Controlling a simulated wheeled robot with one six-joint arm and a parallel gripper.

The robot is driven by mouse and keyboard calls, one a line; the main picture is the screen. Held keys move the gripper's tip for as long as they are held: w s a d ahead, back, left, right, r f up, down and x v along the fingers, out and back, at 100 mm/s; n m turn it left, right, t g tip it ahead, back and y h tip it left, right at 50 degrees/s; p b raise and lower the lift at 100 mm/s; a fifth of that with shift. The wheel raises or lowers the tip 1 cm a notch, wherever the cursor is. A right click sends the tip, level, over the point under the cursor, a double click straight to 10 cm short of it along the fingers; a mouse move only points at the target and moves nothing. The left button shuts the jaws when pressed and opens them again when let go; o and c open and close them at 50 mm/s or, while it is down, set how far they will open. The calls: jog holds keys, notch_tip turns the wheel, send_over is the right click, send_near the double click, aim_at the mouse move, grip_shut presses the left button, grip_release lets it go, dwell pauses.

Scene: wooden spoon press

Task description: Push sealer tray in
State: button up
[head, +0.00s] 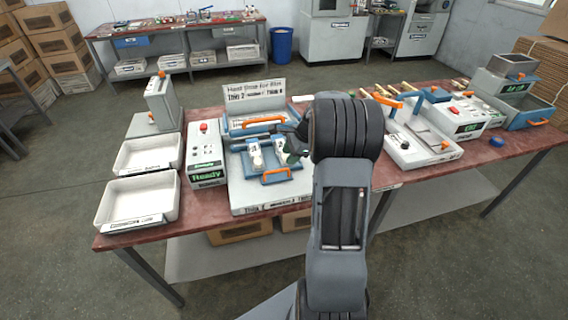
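The sealer stands on the red-brown table left of my arm. Its blue tray (264,172) sits at the front of the white base (245,203), with an orange handle (276,176) on the near side and small white items on it. The tray appears to stick out toward me from under the machine's upper part. A second orange handle (263,122) is on the blue part behind. My gripper (290,148) is above the right side of the tray, partly hidden by my wrist. I cannot tell whether it touches anything or how its fingers stand.
A control box (206,176) showing green "Ready" text and a red button stands left of the sealer. Two white bins (137,201) are further left. A sign (254,95) stands behind. Other machines with orange handles (418,142) crowd the table to the right of my arm.

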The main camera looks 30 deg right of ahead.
jog(key=v, duration=0.7)
jog(key=shift+r, duration=0.15)
dwell(0.3)
jog(key=s+a+r+n+h, duration=0.1)
jog(key=s+a+n+h, duration=0.1)
jog(key=s+a+n, duration=0.6)
jog(key=s+a+r+n+h, duration=0.1)
jog(key=s+a+n, duration=0.8)
jog(key=a+n, duration=0.3)
jog(key=shift+s+a+n+t+h, duration=0.3)
jog(key=shift+a+n+h, duration=0.1)
jog(key=shift+a, duration=0.8)
